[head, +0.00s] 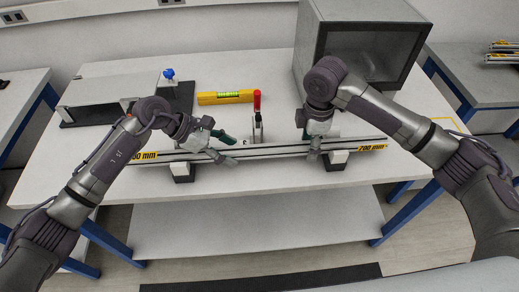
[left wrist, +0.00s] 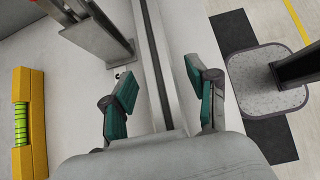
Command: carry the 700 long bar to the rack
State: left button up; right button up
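The long aluminium bar (head: 270,152) lies across the front of the white table, with yellow labels at both ends; the right label (head: 372,148) reads 700 mm. It rests on two supports, left (head: 182,171) and right (head: 337,158). My left gripper (head: 226,149) is open over the bar's left half. In the left wrist view the bar (left wrist: 153,60) runs between its parted green-padded fingers (left wrist: 163,100). My right gripper (head: 312,146) is down at the bar's right half; its finger gap is unclear. I cannot make out a rack for certain.
A yellow level (head: 226,97) and a red-handled clamp (head: 257,104) stand behind the bar. A large grey box (head: 365,50) stands at the back right. A side table (head: 470,80) at right carries several labelled bars (head: 503,51).

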pick_arm(q)
grip_shut()
pick_arm(e)
grip_shut()
pick_arm(q)
jog(key=shift+w+r, duration=0.1)
jog(key=shift+r, duration=0.05)
pick_arm(e)
jog(key=shift+r, duration=0.15)
